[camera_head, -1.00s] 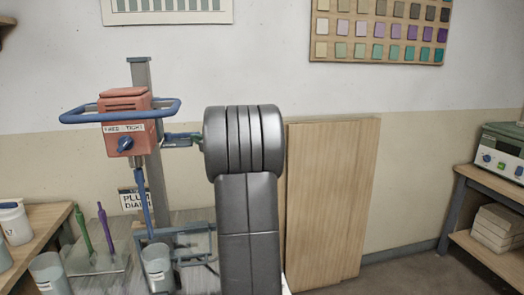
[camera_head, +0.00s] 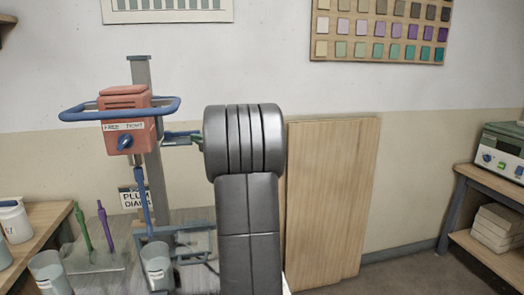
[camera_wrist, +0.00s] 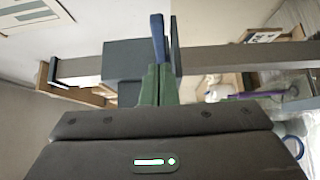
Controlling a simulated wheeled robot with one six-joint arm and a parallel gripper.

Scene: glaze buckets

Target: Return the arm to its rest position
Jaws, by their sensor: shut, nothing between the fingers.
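My gripper (camera_wrist: 156,86) shows in the wrist view as green fingers closed together beyond its dark body, with nothing between them. A blue bar stands just past the fingertips; I cannot tell whether they touch. In the head view my grey arm stands upright in the middle and hides most of my gripper. The red mixer head (camera_head: 124,125), with a blue loop handle and a blue knob, is on a grey post (camera_head: 152,150) left of my arm. A small blue and green piece shows between the mixer and my arm.
A cup (camera_head: 157,270) stands under the mixer. Green and purple tools (camera_head: 106,228) stand to its left. A wooden panel (camera_head: 335,200) leans on the wall close to my arm's right. A shelf (camera_head: 490,195) with a green device is far right. Floor between them is clear.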

